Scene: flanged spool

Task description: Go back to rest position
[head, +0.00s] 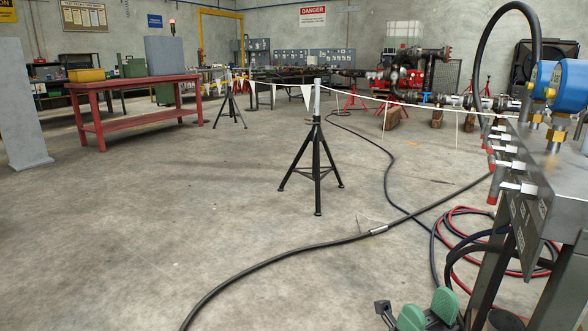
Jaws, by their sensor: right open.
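My right gripper (428,311) shows at the bottom edge, right of the middle, with two green finger pads. The pads stand apart and I see nothing held between them. It is in front of the steel bench on the right and near the hoses on the floor. The lower part of the gripper is cut off by the frame. My left gripper is not in view.
A steel manifold bench (545,180) with blue gauges stands close on the right. A black tripod stand (317,165) holds a flagged rope. A black cable (290,255) crosses the floor. A red table (140,83) stands back left. The left floor is clear.

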